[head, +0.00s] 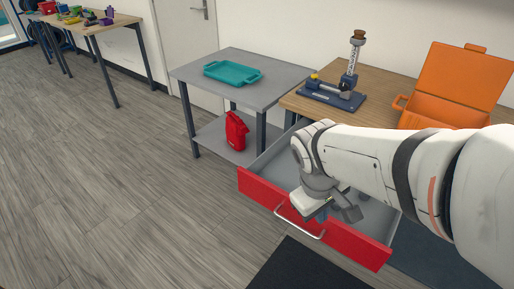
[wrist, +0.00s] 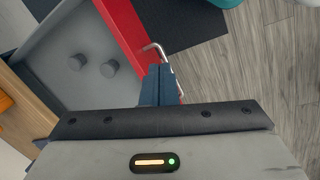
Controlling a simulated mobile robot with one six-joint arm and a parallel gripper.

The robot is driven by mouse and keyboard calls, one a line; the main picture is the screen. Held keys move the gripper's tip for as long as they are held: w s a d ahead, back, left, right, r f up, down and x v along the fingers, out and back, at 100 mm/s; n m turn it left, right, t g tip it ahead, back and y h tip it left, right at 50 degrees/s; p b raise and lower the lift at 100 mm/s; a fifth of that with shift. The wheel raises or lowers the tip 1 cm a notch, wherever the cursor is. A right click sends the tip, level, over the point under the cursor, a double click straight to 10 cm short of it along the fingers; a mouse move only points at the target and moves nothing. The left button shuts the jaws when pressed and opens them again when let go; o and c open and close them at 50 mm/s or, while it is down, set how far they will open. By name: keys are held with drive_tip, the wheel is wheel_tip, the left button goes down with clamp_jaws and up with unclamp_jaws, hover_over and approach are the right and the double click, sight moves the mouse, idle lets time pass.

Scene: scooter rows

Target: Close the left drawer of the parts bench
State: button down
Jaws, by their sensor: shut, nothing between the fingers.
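The left drawer of the parts bench (head: 262,192) is pulled open, with a red front, a grey inside and a silver bar handle (head: 301,221). In the wrist view its red front (wrist: 124,27) and handle (wrist: 155,47) lie by my fingers, and two grey round parts (wrist: 92,66) lie inside. My gripper (wrist: 158,84) is shut and empty, over the drawer front close to the handle; I cannot tell whether it touches. In the head view my arm covers part of the drawer and the fingertips are hard to make out.
The wooden bench top (head: 395,92) holds an orange open case (head: 455,85) and a blue-based stand (head: 335,95). A grey side table (head: 240,92) to the left carries a teal tray (head: 232,72), with a red container (head: 236,131) below. Floor at left is clear; a dark mat (head: 300,268) lies in front.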

drive_tip(key=w+a+f+n+h+b, duration=0.3)
drive_tip(key=a+f+n, duration=0.1)
drive_tip(key=f+n, duration=0.2)
drive_tip(key=n+t+h+b, duration=0.2)
drive_tip(key=n+t+b, duration=0.45)
drive_tip(key=n, duration=0.95)
approach(266, 201)
drive_tip(key=shift+t, duration=0.95)
drive_tip(key=d+f, duration=0.1)
drive_tip(key=w+d+f, duration=0.2)
drive_tip(key=f, duration=0.1)
drive_tip(key=shift+w+d, duration=0.45)
drive_tip(key=shift+w, duration=0.15)
